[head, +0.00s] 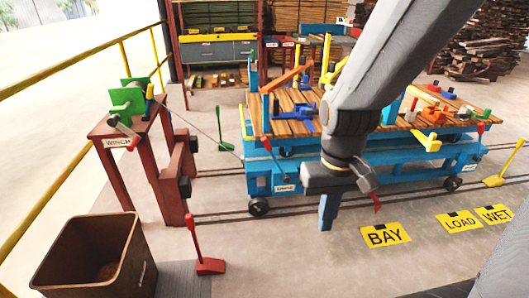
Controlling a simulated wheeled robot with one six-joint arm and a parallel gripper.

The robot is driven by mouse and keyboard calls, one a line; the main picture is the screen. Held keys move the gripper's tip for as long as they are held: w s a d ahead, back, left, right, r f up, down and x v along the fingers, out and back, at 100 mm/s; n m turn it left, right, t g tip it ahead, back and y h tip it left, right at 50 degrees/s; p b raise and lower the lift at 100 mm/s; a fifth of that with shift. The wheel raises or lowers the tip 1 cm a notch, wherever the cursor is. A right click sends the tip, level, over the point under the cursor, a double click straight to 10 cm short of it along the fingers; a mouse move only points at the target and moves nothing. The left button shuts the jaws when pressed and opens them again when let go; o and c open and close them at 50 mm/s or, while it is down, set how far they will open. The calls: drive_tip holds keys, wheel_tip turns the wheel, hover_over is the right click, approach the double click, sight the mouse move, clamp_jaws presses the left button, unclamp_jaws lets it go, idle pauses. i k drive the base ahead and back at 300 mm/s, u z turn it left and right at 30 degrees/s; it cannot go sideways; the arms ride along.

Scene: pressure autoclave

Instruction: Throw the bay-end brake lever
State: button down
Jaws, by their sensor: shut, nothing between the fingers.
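A blue cart (258,180) with a slatted wooden deck stands on floor rails. One red-handled lever (267,144) stands tilted at its left end, above a small white label; I cannot read which brake it is. Another red-handled lever (480,129) stands at its right end. My gripper (368,180) hangs in front of the cart's near side, between the two levers and apart from both. It is shut and empty. A small red tip shows just below it; I cannot tell what it belongs to. My arm hides the middle of the cart.
Yellow BAY (385,235), LOAD (459,222) and WET (494,214) signs lie on the floor. A red floor lever (205,262), brown bin (85,262) and winch stand (105,133) are left. A green lever (224,138) and yellow lever (498,178) flank the cart.

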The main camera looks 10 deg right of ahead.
sight(286, 179)
drive_tip(key=u, duration=0.45)
drive_tip(key=i, duration=0.95)
drive_tip(key=u, duration=0.6)
